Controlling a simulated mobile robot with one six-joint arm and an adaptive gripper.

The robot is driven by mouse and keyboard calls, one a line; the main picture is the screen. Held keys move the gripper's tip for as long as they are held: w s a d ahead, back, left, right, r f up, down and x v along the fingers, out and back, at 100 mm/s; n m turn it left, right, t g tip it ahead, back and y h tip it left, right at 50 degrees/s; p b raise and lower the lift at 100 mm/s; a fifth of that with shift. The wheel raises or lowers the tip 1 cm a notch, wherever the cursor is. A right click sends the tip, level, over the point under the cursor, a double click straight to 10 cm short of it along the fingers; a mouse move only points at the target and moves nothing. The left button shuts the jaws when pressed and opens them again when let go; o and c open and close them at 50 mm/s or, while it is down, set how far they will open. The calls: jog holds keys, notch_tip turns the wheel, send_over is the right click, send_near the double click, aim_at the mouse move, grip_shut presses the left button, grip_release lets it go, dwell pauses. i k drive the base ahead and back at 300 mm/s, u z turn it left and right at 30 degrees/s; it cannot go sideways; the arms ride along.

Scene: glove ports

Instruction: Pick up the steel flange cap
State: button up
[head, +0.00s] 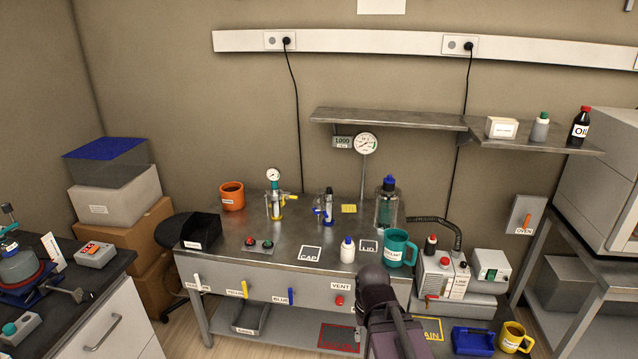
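I cannot single out the steel flange cap with certainty at this size. Two small upright metal fittings stand on the steel bench (225,243): one with a gauge and yellow handle (275,207), one with blue parts (326,207). The white-framed CAP square (310,254) at the bench front looks bare. My gripper (373,280) is a dark shape low in the middle, in front of the bench's front edge. Its fingers do not show clearly, so I cannot tell whether it is open, and I see nothing held.
A white bottle with a blue top (347,250) and a teal mug (397,248) stand near my gripper. A glass vessel (386,205), an orange mug (232,196) and a black bin (198,232) also stand on the bench. A steel shelf (390,118) overhangs the back.

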aim_at(328, 194)
jog(key=z, duration=0.2)
jog(key=i, duration=1.6)
jog(key=u, duration=0.3)
